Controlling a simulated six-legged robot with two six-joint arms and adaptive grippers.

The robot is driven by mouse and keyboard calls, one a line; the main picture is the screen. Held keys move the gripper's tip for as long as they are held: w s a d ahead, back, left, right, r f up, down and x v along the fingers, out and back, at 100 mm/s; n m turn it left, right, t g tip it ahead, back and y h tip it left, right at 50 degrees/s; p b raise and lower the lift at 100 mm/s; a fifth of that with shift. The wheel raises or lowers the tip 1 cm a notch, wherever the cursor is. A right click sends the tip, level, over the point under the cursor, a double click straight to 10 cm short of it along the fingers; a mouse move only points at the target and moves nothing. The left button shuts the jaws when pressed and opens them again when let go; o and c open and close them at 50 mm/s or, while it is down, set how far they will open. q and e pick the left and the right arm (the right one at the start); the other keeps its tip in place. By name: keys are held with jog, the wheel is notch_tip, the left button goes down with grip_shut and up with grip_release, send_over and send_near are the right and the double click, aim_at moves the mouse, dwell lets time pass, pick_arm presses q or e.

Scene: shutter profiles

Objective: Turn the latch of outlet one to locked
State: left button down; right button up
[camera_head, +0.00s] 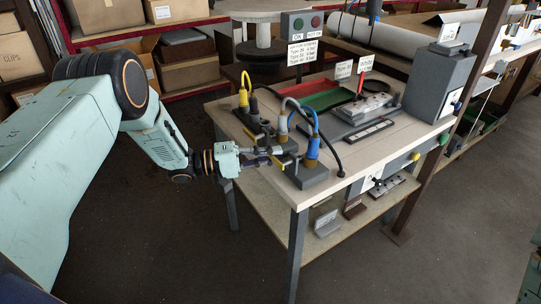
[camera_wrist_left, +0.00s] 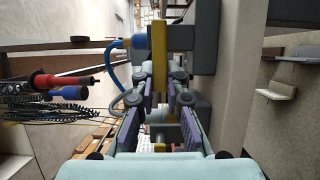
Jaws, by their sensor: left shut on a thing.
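A row of dark grey outlets with plugs stands along the left edge of the workbench. The plugs are yellow (camera_head: 244,92), black (camera_head: 254,105), grey (camera_head: 283,124) and blue (camera_head: 312,148). My left gripper (camera_head: 280,153) reaches in from the left beside the near outlets. In the left wrist view my left gripper's fingers (camera_wrist_left: 159,80) are closed around a yellow-brown latch bar (camera_wrist_left: 157,58). A blue plug with its cable (camera_wrist_left: 140,42) is right beside the bar. I cannot read which outlet is number one, and the fingers partly hide the latch.
The workbench (camera_head: 368,158) carries red and green trays (camera_head: 325,100), a grey fixture (camera_head: 358,118) and a dark grey box (camera_head: 437,84). Loose cables curve over the outlets close to my gripper. The floor left of the bench is clear.

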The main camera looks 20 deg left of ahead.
pick_arm(q)
jog(key=shift+f, duration=0.15)
jog(key=c, duration=1.4)
grip_release()
jog(key=shift+o, duration=0.2)
jog(key=v, duration=1.2)
